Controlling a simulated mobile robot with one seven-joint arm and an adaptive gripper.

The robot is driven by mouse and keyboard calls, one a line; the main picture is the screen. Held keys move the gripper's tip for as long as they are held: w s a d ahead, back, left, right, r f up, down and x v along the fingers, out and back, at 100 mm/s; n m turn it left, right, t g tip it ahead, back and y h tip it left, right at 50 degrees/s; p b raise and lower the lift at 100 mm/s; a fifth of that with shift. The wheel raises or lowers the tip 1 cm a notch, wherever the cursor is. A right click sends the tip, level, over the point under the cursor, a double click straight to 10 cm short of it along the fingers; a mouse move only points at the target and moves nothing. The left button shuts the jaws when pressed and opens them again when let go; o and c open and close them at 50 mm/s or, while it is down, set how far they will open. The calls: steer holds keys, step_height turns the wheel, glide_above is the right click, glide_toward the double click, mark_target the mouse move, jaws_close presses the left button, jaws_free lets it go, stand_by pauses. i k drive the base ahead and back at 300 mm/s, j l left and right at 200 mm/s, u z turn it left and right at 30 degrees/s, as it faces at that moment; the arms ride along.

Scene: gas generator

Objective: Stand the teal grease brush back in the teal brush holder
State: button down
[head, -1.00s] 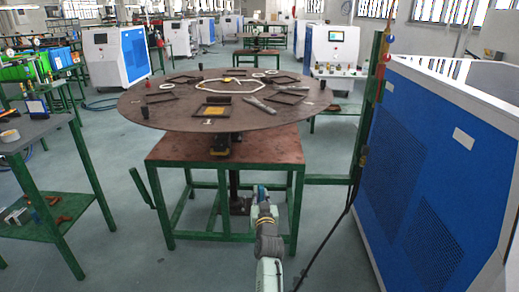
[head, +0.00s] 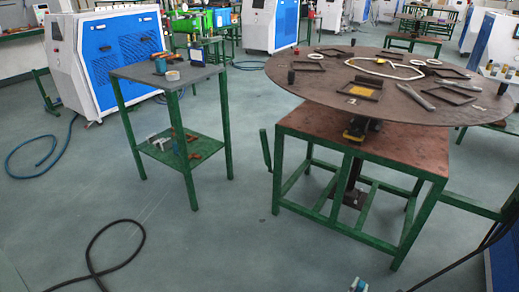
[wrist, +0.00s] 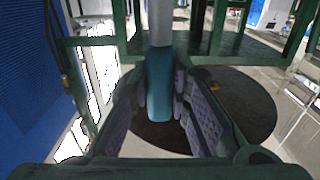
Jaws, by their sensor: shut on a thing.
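The teal grease brush (wrist: 160,85) is between the fingers of my gripper (wrist: 160,112) in the wrist view. Its grey shaft runs up to the top edge and its teal part lies between the purple finger pads. My gripper (head: 357,286) shows only as a small blue-and-grey piece at the bottom edge of the head view. A small teal thing (head: 160,65), which looks like the brush holder, stands on the grey-topped side table (head: 140,72) left of the middle. It is too small to see its opening. My gripper is well apart from it.
A large round table (head: 440,113) with frames and tools is at the right. A tape roll (head: 173,76) and a dark blue-black device (head: 196,57) are on the side table. A black hose (head: 90,262) lies on the floor. Floor in front is largely clear.

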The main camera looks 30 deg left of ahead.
mark_target(161, 70)
steer(key=i+j, duration=0.25)
steer(key=i, duration=0.25)
steer(key=i+j, duration=0.2)
steer(key=i, duration=0.35)
steer(key=i+u, duration=0.1)
steer(key=u, duration=0.65)
steer(key=i+u, duration=0.15)
steer(key=u, duration=0.25)
